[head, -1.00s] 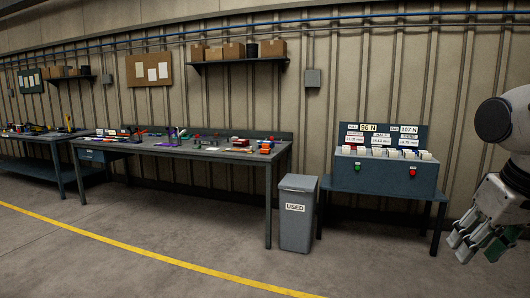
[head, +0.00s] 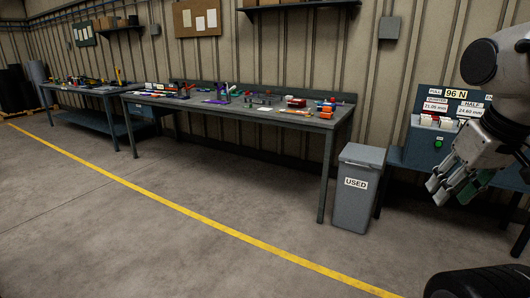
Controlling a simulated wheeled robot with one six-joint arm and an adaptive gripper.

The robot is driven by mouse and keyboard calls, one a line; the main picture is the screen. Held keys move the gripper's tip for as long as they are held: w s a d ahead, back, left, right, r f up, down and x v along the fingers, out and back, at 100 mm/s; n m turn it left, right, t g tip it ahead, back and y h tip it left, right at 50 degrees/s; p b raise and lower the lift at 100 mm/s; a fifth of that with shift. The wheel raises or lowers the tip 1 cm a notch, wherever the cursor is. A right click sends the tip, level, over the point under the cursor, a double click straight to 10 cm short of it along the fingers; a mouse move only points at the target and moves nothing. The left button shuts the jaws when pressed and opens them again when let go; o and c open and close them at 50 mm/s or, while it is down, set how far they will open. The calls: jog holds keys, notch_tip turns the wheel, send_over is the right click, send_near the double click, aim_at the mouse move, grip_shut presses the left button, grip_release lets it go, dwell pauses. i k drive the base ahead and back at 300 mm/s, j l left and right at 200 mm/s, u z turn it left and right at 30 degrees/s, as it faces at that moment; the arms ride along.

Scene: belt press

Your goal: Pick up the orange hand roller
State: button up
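The orange hand roller cannot be picked out for certain at this distance. A small orange item (head: 326,114) lies near the right end of the long grey workbench (head: 270,120), but its shape is too small to tell. Small red and orange items (head: 297,103) lie just left of it. My gripper (head: 450,192) is at the right edge of the head view, in the air and far from the bench top. Its fingers look spread apart, with nothing seen between them.
A grey bin marked USED (head: 357,210) stands by the bench's right end. A blue-grey test station (head: 422,140) is right of it, partly behind my arm. Another bench (head: 90,92) stands further left. Open floor with a yellow line (head: 190,210) lies before the benches.

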aim_at(326, 113)
jog(key=i, duration=2.2)
jog(key=i+j+z, duration=0.2)
jog(key=i+z, duration=0.15)
jog(key=i, duration=0.35)
jog(key=i+j+z, duration=0.35)
jog(key=i, duration=0.3)
jog(key=i+j+z, duration=0.35)
jog(key=i+j, duration=0.25)
